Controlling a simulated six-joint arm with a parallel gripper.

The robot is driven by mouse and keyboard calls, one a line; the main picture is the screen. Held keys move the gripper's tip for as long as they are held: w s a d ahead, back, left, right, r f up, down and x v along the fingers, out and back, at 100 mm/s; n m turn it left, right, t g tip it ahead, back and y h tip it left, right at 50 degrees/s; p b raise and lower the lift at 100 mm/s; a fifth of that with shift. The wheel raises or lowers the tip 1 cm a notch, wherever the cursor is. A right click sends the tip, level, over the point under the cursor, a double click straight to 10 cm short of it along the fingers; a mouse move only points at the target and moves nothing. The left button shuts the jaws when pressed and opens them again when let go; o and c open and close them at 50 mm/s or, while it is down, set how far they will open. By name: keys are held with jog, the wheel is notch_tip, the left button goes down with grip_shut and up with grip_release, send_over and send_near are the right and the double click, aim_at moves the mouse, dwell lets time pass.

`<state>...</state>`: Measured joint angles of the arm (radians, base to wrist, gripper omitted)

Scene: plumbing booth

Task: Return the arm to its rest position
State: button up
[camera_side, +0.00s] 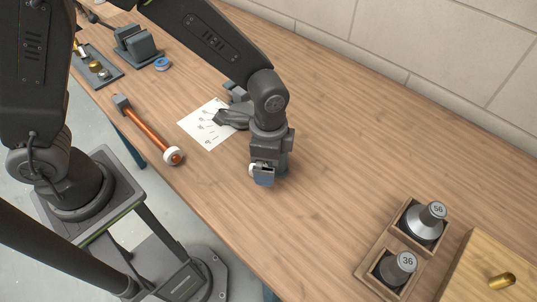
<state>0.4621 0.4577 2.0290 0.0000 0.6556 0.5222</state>
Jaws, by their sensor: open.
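My gripper (263,179) points down over the middle of the wooden table (330,140). By its fingers a small white part shows at the left side; I cannot tell what it is. The fingertips are small in this view, and I cannot tell the gap between them or their exact height over the wood. My dark arm reaches in from the upper left and bends down at the wrist.
A wooden holder (373,257) with weights marked 56 and 36 and a board (470,272) with a brass part (502,281) stand lower right. A vise (137,44) and blue tape roll (162,64) sit upper left.

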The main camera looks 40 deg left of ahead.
notch_tip(320, 180, up, 7)
dwell(0.7)
jog(key=s+a+r+n+t, duration=0.5)
jog(key=s+a+r+n, duration=0.6)
jog(key=a, duration=0.5)
notch_tip(320, 180, up, 3)
jog(key=shift+s+a+f+t, duration=0.2)
jog(key=shift+s+a+t, duration=0.15)
jog(key=shift+s, duration=0.1)
jog(key=shift+w+d, duration=0.1)
dwell(0.4)
